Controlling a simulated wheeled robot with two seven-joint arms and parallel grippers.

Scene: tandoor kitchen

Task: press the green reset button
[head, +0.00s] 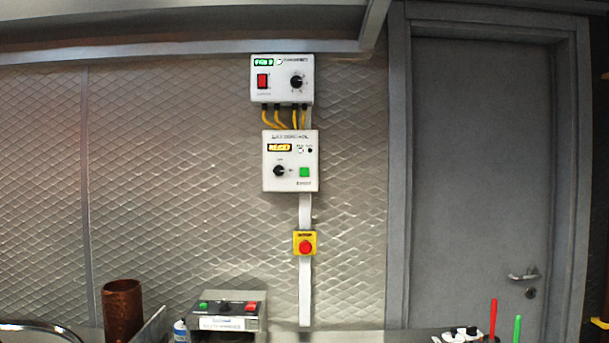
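A square green button (304,172) sits at the lower right of the white control box (270,183) on the wall. That box also has an amber lit display (279,148) and a black knob (279,170). The label under the green button is too small to read surely. Nothing covers the button. Neither of my grippers is in the head view.
Above hangs another white box (279,93) with a red switch, joined by yellow cables. Below is a red emergency button (306,247) on yellow. A bench box (229,307) carries green and red buttons. A copper cylinder (122,308) stands left; a grey door (480,180) is right.

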